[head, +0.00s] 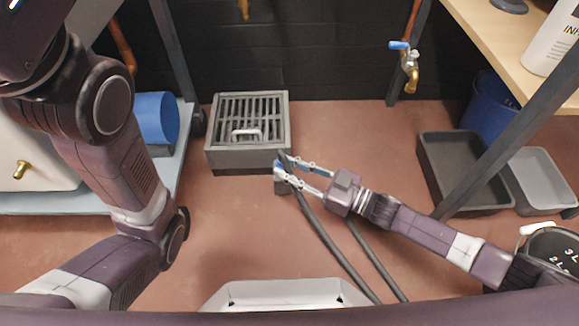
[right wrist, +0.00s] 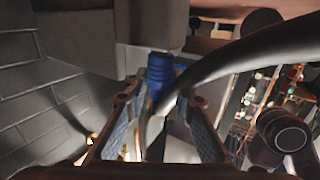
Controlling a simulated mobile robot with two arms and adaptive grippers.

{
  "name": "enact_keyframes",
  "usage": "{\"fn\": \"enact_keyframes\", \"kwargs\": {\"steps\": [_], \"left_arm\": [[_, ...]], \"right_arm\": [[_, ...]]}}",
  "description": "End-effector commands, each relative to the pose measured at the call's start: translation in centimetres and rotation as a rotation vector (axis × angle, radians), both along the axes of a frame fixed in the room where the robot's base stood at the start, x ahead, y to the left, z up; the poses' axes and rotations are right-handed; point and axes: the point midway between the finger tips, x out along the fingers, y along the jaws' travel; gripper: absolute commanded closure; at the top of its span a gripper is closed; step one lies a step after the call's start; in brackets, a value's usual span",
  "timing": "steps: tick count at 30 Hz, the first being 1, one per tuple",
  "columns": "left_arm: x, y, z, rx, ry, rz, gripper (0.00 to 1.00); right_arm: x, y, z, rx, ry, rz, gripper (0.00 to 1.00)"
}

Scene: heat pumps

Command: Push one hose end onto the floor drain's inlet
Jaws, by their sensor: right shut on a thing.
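The floor drain (head: 215,155) is a grey box with a slotted grate on the floor in the head view. My right gripper (head: 285,166) is at that corner, shut on a blue ribbed hose end (right wrist: 160,75). In the right wrist view the hose end lies between the fingers, its far end against a grey block. I cannot tell how far it is pushed on. A dark hose (head: 328,238) runs from there towards me. My left gripper is out of the head view.
A second dark hose length (head: 375,260) runs beside the first. A black tray (head: 425,160) and a grey tray (head: 545,170) lie at the right by a metal leg. A brass tap (head: 411,75) is on the back wall. Red floor around the drain is clear.

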Motion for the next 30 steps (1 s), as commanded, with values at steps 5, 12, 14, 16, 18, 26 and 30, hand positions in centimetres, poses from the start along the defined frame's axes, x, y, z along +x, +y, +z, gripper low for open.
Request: {"fn": "enact_keyframes", "kwargs": {"steps": [5,12,14,16,18,26,30], "left_arm": [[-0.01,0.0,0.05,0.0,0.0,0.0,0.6],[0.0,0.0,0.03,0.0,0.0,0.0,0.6],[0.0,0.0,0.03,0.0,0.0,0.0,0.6],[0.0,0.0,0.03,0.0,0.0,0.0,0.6],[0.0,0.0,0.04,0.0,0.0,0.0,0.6],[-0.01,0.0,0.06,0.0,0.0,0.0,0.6],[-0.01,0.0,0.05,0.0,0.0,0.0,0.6]], "right_arm": [[-0.11,-0.18,-0.97,-0.013,0.01,-0.004,1.0],[-0.14,-0.19,-1.02,-0.015,0.011,-0.004,1.0],[-0.15,-0.2,-1.03,-0.015,0.011,-0.004,1.0],[-0.15,-0.19,-1.06,-0.015,0.011,-0.004,1.0],[-0.16,-0.2,-1.14,-0.014,0.012,-0.004,1.0],[-0.24,-0.2,-1.58,-0.015,0.012,-0.004,1.0],[-0.29,-0.19,-1.66,-0.016,0.013,-0.003,1.0]]}}
